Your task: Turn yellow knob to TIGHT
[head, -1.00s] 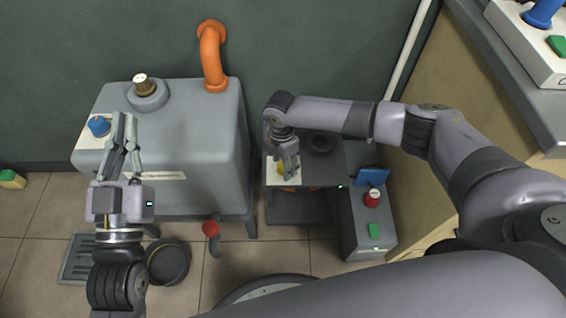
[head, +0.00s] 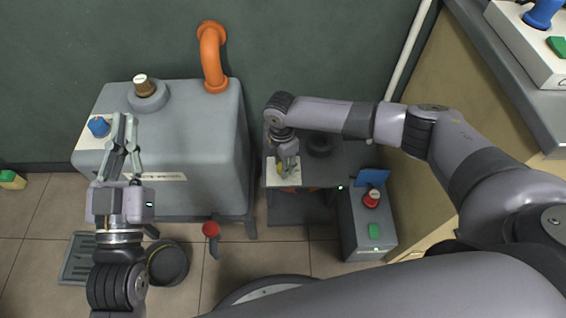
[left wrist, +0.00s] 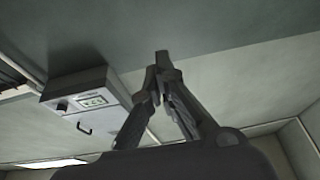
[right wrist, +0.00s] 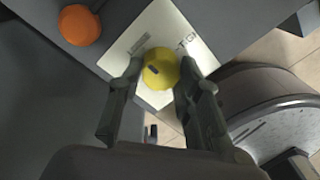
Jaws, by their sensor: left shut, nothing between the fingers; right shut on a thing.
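The yellow knob (right wrist: 160,68) sits on a pale label plate (right wrist: 178,28) in the right wrist view. The plate carries printed lettering, partly hidden; a "T" shows at its right. A dark mark is on the knob's face. My right gripper (right wrist: 160,82) has its fingers on both sides of the knob and is shut on it. In the head view my right gripper (head: 287,168) points down at the plate on the small press stand, mostly covering the knob. My left gripper (head: 124,118) is shut and empty, raised in front of the grey tank; its fingertips meet in the left wrist view (left wrist: 162,62).
The grey tank (head: 200,125) has a blue knob (head: 98,126) and a brown-topped cap (head: 144,86). A control box (head: 368,235) with red and green buttons stands right of the stand. An orange round part (right wrist: 80,25) lies near the plate. A black bucket (head: 168,264) is on the floor.

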